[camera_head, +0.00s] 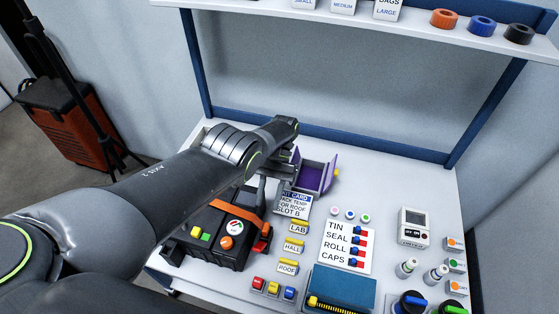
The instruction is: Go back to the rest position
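My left arm (160,190) reaches in from the left, over the workbench (400,170). Its wrist is above the black case (208,252) and left of the open purple box (312,178). My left gripper (288,172) hangs below the wrist, beside the left side of the purple box. Its fingers are small, dark and partly hidden by the wrist, so I cannot see whether they are open or whether they touch the box. My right gripper is not in view.
A kit card (293,204) lies below the purple box. Yellow pieces with LAB, HALL and ROOF labels, a checklist board (345,246), a white meter (414,226) and a blue pad (343,287) crowd the bench. A shelf (420,27) with tape rolls spans the back.

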